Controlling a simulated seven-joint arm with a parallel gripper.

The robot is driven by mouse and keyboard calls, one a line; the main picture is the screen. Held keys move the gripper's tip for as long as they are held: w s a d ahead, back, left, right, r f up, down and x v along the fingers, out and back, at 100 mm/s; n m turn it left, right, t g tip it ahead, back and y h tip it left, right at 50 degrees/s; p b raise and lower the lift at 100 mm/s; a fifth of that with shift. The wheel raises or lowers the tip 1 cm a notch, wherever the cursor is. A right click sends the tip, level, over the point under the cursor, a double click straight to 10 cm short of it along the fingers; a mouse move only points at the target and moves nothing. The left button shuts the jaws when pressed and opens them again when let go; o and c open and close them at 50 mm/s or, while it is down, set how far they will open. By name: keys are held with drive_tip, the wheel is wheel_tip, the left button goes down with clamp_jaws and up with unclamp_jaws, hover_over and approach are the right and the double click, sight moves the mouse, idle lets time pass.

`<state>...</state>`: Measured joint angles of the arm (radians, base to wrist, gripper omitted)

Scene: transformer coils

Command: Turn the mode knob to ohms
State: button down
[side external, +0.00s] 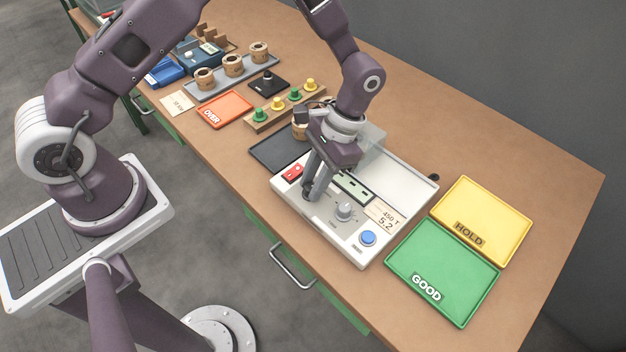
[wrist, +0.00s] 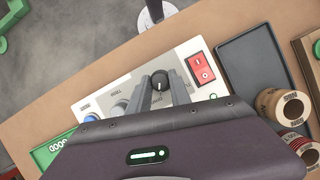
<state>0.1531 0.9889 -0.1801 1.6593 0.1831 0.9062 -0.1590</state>
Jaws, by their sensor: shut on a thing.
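The tester (side external: 405,190) is a pale box on the bench, with its control panel facing up. My gripper (side external: 309,190) points down at the panel's left part, and its fingers hide the mode knob in the side view. In the wrist view, the black mode knob (wrist: 159,79) with a white pointer line sits between the two fingertips of my gripper (wrist: 161,90), which is shut on it. The pointer points roughly toward the top of that picture. The lettering around the knob is too small to read surely.
A red switch (side external: 292,173), a grey knob (side external: 344,211) and a blue button (side external: 368,238) share the panel. Green (side external: 450,285) and yellow (side external: 485,215) trays lie at right. A dark tray (side external: 275,153) and a coil (wrist: 270,101) stand beside the tester.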

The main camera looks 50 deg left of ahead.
idle(0.4)
drive_tip(key=c, duration=1.2)
unclamp_jaws()
drive_tip(key=v, duration=0.7)
drive_tip(key=shift+r, duration=0.1)
drive_tip(key=s+a+r+n+t, duration=0.1)
drive_tip(key=s+a+r+t, duration=0.1)
drive_tip(key=r, duration=0.6)
drive_tip(key=s+a+r+t, duration=0.2)
drive_tip(key=a+r, duration=0.1)
drive_tip(key=r, duration=0.5)
drive_tip(key=s+a+r+n+t, duration=0.1)
drive_tip(key=s+a+r+t, duration=0.1)
drive_tip(key=s, duration=0.5)
drive_tip(key=s+a+r+n+t+h, duration=0.1)
drive_tip(key=s+a+r+t, duration=0.1)
drive_tip(key=s, duration=0.6)
wheel_tip(320, 180, up, 2)
drive_tip(key=shift+s+a+r+t, duration=0.15)
drive_tip(key=shift+a+t, duration=0.05)
drive_tip(key=shift+t, duration=0.7)
